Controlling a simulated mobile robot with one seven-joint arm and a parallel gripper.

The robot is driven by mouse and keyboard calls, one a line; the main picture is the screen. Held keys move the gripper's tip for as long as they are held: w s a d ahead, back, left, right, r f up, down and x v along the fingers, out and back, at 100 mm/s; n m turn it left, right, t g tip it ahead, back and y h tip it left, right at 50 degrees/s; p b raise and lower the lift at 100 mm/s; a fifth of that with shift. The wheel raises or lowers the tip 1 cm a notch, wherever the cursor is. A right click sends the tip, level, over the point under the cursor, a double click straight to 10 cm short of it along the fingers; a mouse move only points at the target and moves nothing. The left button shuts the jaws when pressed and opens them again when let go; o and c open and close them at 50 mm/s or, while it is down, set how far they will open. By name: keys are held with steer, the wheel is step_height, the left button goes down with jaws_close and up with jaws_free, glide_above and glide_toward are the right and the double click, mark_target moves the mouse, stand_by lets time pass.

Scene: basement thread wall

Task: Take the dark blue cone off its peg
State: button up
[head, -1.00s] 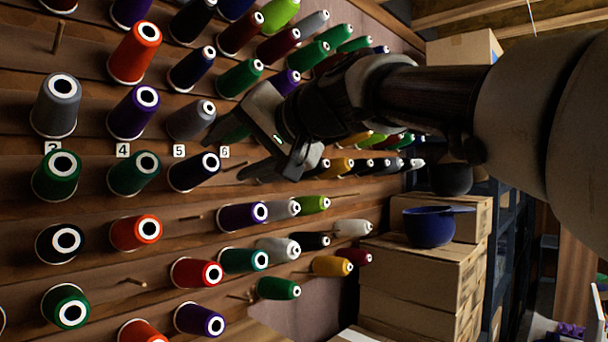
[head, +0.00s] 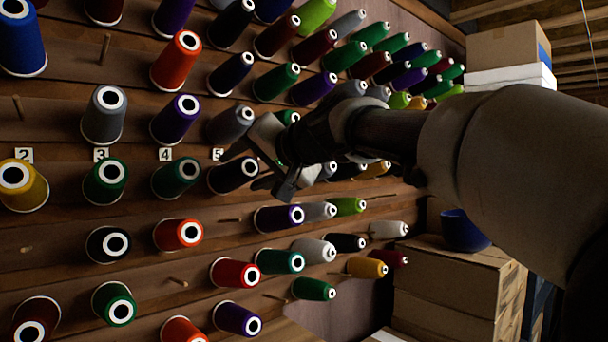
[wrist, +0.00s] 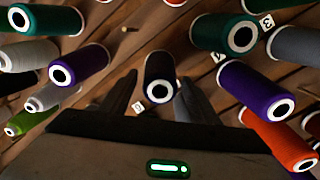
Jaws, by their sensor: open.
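The dark blue cone (head: 228,177) sits on its peg in the row just under the label 5, its pale-ringed end facing out. My gripper (head: 262,165) is at its right side, and its jaws partly cover the view there. In the wrist view the dark cone (wrist: 160,72) stands between the two open fingers of my gripper (wrist: 158,98), with a finger on each side. I cannot tell whether either finger touches it.
A green cone (head: 177,178) and a purple cone (head: 175,118) are close by on the left, and a grey cone (head: 231,124) is just above. A purple cone (head: 278,218) is below right. Cardboard boxes (head: 460,285) stand at right.

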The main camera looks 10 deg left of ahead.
steer(key=shift+c, duration=0.2)
steer(key=c, duration=0.8)
steer(key=b+v, duration=0.4)
steer(key=v, duration=0.7)
steer(key=shift+s+d+f, duration=0.1)
steer(key=shift+d+f, duration=0.05)
steer(key=shift+d, duration=0.05)
steer(key=shift+c, duration=0.2)
steer(key=s+d+r, duration=0.2)
steer(key=d, duration=0.1)
steer(key=shift+s+r+p, duration=0.25)
steer(key=shift+r+p, duration=0.1)
steer(key=shift+r, duration=0.05)
steer(key=shift+a+f, duration=0.1)
